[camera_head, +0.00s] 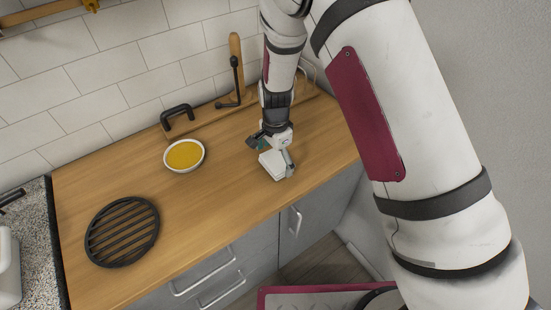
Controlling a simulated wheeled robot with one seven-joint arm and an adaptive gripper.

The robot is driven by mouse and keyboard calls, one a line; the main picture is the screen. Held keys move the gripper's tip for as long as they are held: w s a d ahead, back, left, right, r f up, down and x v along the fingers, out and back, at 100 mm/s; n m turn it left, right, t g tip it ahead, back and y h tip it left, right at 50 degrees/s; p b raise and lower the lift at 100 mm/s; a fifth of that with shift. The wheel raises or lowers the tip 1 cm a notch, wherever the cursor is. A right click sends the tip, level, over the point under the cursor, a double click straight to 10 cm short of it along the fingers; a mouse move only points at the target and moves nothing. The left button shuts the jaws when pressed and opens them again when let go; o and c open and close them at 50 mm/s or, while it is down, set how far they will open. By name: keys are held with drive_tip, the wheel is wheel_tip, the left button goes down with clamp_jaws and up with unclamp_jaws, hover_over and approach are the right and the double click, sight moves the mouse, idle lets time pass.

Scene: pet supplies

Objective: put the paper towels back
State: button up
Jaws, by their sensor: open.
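A small white block-shaped thing (273,166) rests on the wooden counter right at my gripper. It may be the paper towels, but it is too small and too much covered to be sure. My gripper (272,153) points down over it and is open, with a dark finger at the left and a grey finger at the right. The fingers look close beside the white thing; I cannot tell whether they touch it. A small greenish patch shows by the left finger, mostly hidden.
The wooden counter (222,205) is clear at its front middle. A white bowl of yellow contents (184,155) stands left of my gripper. A round black grate (122,231) lies farther left.

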wheel_tip(320, 180, up, 10)
drive_tip(key=b, duration=0.1)
wheel_tip(320, 180, up, 12)
drive_tip(key=n+t+y, duration=0.1)
drive_tip(key=n, duration=0.1)
hover_over(275, 160)
drive_tip(key=s+d, duration=0.3)
drive_tip(key=d, duration=0.2)
drive_tip(key=s+d+r+n+t, duration=0.2)
drive_tip(key=s+d+r+n, duration=0.2)
drive_tip(key=s, duration=0.5)
drive_tip(key=s+d+r+n+t+h, duration=0.1)
drive_tip(key=s+d+r+n+t, duration=0.1)
drive_tip(key=s+d+r+n, duration=0.3)
drive_tip(key=shift+s+d+r+t, duration=0.3)
drive_tip(key=shift+s+d+r, duration=2)
drive_tip(key=shift+s, duration=0.5)
drive_tip(key=shift+a+r, duration=0.1)
drive_tip(key=shift+a, duration=0.05)
